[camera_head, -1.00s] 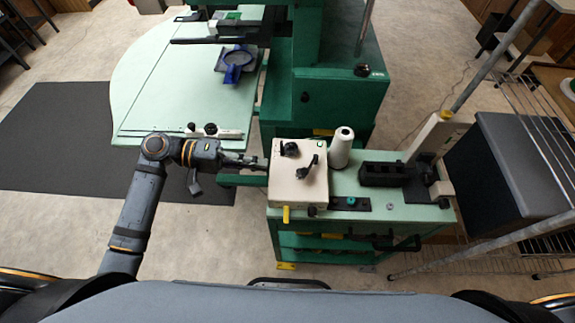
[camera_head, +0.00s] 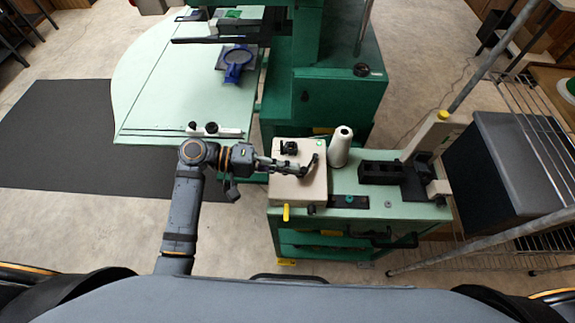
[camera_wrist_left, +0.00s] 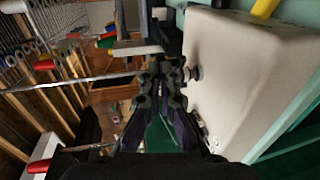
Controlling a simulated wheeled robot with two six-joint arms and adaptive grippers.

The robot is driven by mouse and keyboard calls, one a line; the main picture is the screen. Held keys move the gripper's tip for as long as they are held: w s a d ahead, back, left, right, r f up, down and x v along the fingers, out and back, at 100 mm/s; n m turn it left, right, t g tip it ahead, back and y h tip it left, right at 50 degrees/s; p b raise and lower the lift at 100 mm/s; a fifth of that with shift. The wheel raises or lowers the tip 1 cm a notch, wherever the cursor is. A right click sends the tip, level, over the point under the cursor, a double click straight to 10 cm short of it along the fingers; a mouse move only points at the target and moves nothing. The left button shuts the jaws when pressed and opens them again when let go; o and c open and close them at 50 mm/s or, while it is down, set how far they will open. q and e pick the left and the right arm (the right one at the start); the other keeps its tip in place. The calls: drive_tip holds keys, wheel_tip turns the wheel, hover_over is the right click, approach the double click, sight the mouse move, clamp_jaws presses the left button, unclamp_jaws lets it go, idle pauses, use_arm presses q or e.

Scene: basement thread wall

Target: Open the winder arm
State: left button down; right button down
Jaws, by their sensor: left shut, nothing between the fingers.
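The winder (camera_head: 291,191) is a cream box on the green cart. A black knob (camera_head: 288,147) sits toward the back of its top. The small black winder arm (camera_head: 314,160) is on its right part, slanting toward the back right. My left gripper (camera_head: 296,170) reaches in from the left over the box top. Its tips are shut and empty, at the near end of the winder arm; I cannot tell whether they touch it. In the left wrist view the shut fingers (camera_wrist_left: 160,68) are beside the cream box (camera_wrist_left: 245,65). My right gripper is not in view.
A white thread cone (camera_head: 340,148) stands just behind and right of the winder. Black blocks (camera_head: 382,172) and a cream post (camera_head: 425,134) stand farther right on the cart. A pale green table (camera_head: 180,95) with a blue hoop (camera_head: 237,66) is at the back left.

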use_arm(q)
drive_tip(key=shift+s+d+r+n+t+p, duration=0.1)
drive_tip(key=shift+s+d+n+t+p, duration=0.3)
drive_tip(key=shift+n+t+p, duration=0.4)
drive_tip(key=shift+s+d+t, duration=0.1)
drive_tip(key=shift+s+t, duration=0.05)
drive_tip(key=shift+t, duration=0.15)
drive_tip(key=shift+s+d+n+t+y+p, duration=0.3)
drive_tip(key=shift+d+n+t+p, duration=0.05)
drive_tip(key=shift+n+t+p, duration=0.4)
drive_tip(key=shift+s+d+p, duration=0.25)
drive_tip(key=shift+d+p, duration=0.1)
drive_tip(key=shift+d, duration=0.3)
drive_tip(key=shift+a, duration=0.15)
